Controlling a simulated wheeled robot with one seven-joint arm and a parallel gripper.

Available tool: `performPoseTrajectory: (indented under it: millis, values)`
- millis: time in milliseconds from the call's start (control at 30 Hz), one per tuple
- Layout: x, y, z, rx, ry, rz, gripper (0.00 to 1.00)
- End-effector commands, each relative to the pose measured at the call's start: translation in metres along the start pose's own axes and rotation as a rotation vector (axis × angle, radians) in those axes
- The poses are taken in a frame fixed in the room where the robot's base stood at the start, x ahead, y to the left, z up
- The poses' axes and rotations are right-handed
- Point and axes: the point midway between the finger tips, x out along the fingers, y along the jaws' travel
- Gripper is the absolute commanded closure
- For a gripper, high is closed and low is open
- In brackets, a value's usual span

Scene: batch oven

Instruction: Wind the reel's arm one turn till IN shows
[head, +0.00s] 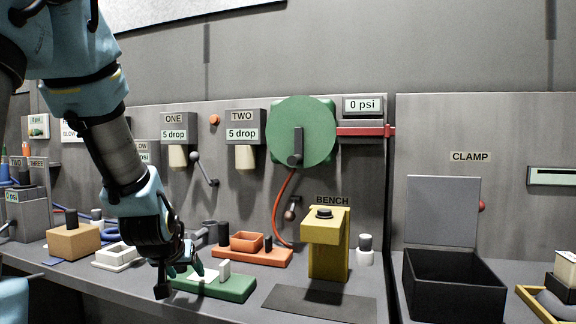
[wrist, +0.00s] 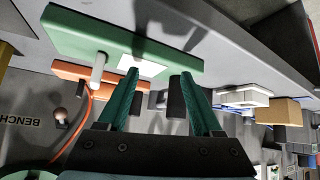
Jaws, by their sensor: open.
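The reel (head: 315,112) is a green round drum on the back wall panel in the head view. Its dark crank arm (head: 297,147) hangs down from the hub, with its lower end slightly to the left. A red hose (head: 280,200) runs down from the reel's lower left side. I see no word IN on the reel. My gripper (head: 180,275) is low over the bench, to the left of and well below the reel. In the wrist view its fingers (wrist: 159,95) are apart, with nothing gripped between them.
A green board (head: 235,286) with white pieces lies beneath my gripper. An orange tray (head: 265,257) is behind it. A yellow BENCH block (head: 328,250) stands below the reel. A red bar (head: 360,132) and a 0 psi display (head: 363,105) are right of the reel.

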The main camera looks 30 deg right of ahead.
Motion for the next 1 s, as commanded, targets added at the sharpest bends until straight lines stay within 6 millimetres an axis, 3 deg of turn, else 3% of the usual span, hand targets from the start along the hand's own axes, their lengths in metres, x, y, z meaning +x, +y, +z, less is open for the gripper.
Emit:
performPoseTrajectory:
  millis: [167,333,500,600,800,1000]
  values:
    - [0.014,0.043,-0.039,0.036,0.185,0.068,0.33]
    - [0.012,0.117,-0.097,0.058,0.489,0.190,0.33]
    - [-0.026,0.196,-0.147,0.021,0.838,0.336,0.33]
    - [-0.052,0.223,-0.162,-0.017,0.986,0.395,0.33]
    - [-0.081,0.245,-0.174,-0.067,1.124,0.446,0.33]
    - [-0.078,0.251,-0.193,-0.072,1.135,0.448,0.33]
